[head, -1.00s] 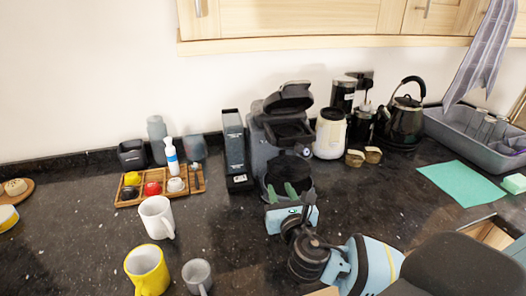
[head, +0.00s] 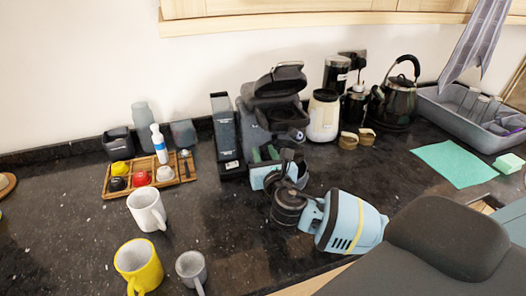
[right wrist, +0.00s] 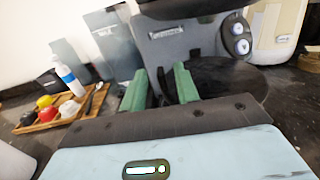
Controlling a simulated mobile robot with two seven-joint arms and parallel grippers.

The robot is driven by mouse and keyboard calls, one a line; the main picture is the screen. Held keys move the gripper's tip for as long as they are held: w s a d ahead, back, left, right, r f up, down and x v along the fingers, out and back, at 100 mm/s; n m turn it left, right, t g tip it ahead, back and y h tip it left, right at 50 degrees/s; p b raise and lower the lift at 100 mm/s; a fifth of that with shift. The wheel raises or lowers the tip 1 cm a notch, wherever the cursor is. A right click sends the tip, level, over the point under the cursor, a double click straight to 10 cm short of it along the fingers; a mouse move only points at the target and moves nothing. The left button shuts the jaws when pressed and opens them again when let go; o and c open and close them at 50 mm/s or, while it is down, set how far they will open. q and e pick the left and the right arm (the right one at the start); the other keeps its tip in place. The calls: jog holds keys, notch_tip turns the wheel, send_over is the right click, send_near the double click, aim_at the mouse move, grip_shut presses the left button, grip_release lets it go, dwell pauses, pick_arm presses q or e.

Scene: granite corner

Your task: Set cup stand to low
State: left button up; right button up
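The dark grey coffee machine (head: 254,127) stands against the wall, with its lid raised. Its round black cup stand (right wrist: 228,78) shows low on the machine's front in the right wrist view, just beyond my fingers and to their right. In the head view my right gripper mostly hides the stand. My right gripper (head: 264,154) has green fingertips and is at the machine's lower front. In the right wrist view its two fingers (right wrist: 160,88) are apart with nothing clearly held between them. Whether a finger touches the stand cannot be told. My left gripper is not in view.
A white mug (head: 147,211), a yellow mug (head: 139,267) and a grey mug (head: 191,268) stand at front left. A wooden tray (head: 184,172) with small items is left of the machine. A cream canister (head: 322,116) and a black kettle (head: 397,102) stand to its right.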

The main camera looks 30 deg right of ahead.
jog(key=shift+w+d, duration=0.2)
jog(key=shift+w, duration=0.45)
grip_shut()
jog(key=shift+f, duration=0.1)
